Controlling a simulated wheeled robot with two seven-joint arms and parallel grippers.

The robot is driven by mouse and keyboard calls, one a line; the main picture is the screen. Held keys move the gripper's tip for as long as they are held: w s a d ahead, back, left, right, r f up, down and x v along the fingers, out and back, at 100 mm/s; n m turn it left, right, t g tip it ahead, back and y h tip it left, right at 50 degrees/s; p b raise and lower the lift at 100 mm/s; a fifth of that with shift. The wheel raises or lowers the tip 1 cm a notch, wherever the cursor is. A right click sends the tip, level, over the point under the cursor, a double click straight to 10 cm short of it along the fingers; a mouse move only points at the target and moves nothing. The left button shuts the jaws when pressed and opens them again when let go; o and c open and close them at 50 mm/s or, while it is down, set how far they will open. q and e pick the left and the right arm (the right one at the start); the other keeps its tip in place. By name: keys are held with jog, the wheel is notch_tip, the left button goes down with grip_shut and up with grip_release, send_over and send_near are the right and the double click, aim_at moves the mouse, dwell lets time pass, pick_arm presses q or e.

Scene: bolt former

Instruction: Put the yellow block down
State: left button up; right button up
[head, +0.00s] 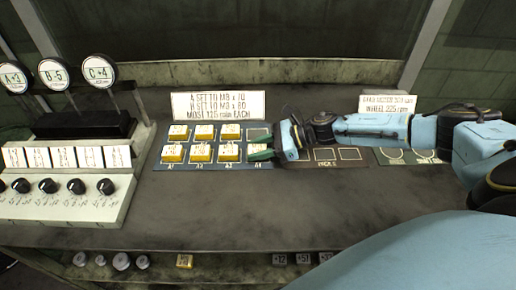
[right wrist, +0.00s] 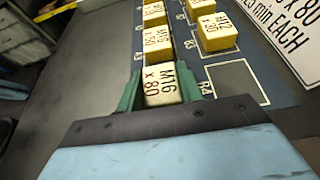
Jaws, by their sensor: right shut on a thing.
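My right gripper (head: 262,154) is over the right end of the front row on the dark blue board (head: 163,165), by the A4 label. In the right wrist view its green fingers (right wrist: 160,90) are shut on a yellow block (right wrist: 161,84) marked M16 x 80. The block sits in line with the other front-row blocks, low at the board; I cannot tell whether it touches it. In the head view the fingers mostly hide it. My left gripper is not in view.
Several yellow blocks (head: 200,152) stand in two rows left of the gripper. An empty outlined square (right wrist: 237,85) lies beside the held block. A white sign (head: 218,105) stands behind the board. A knob panel (head: 65,195) is at left. Another yellow block (head: 185,261) is on the lower shelf.

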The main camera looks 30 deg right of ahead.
jog(key=shift+f, duration=0.2)
jog(key=o, duration=1)
jog(key=shift+r, duration=0.1)
jog(key=shift+r, duration=0.2)
jog(key=v, duration=1.1)
jog(key=shift+f+b, duration=0.15)
jog(key=shift+b, duration=0.2)
jog(key=shift+s+d+r, duration=0.2)
jog(key=shift+d+r, duration=0.1)
jog(key=shift+d, duration=0.15)
